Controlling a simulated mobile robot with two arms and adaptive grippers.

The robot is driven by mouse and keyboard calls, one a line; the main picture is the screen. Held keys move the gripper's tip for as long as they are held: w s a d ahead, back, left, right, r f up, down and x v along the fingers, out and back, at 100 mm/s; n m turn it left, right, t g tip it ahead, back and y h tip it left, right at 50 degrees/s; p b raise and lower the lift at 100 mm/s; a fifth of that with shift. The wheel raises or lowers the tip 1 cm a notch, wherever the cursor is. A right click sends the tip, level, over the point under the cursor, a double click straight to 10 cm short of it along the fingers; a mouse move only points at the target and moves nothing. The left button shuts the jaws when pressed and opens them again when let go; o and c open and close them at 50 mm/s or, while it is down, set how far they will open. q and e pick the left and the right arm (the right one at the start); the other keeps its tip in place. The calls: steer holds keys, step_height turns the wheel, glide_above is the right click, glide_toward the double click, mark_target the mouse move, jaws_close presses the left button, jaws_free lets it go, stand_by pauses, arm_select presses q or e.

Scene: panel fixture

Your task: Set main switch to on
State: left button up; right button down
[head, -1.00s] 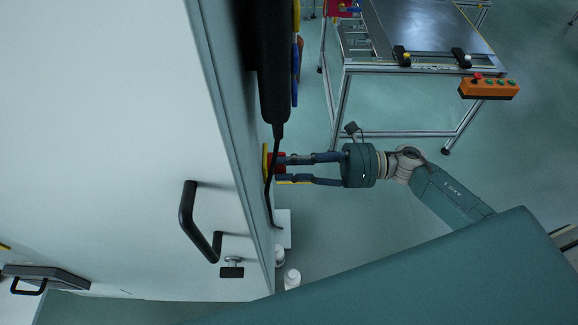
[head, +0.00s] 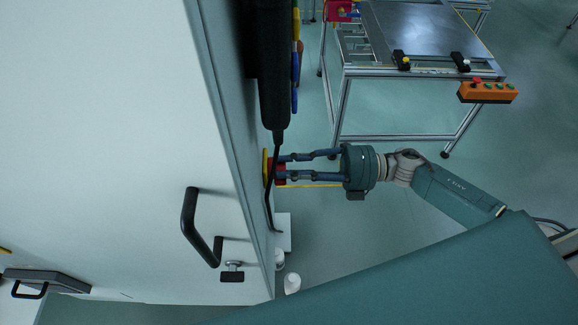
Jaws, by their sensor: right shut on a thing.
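The main switch (head: 279,172) is a red handle on a yellow plate, on the side face of the white cabinet, near the middle of the head view. My right gripper (head: 283,167) comes in from the right and has its two dark fingers shut on the red handle. The fingertips hide part of the handle, so its exact angle is hard to read. A black cable hangs in front of the yellow plate. My left gripper is not in view.
The white cabinet (head: 100,130) with a black door handle (head: 192,228) fills the left. A long black device (head: 272,70) hangs above the switch. A metal-framed table (head: 420,40) with an orange button box (head: 488,92) stands at the upper right. White bottles (head: 292,283) are below.

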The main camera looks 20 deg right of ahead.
steer(key=shift+m, duration=0.7)
steer(key=c, duration=1.5)
jaws_free()
steer(key=v, duration=1.2)
steer(key=shift+d, duration=0.15)
steer(key=shift+w+m, duration=0.1)
steer(key=shift+m, duration=0.2)
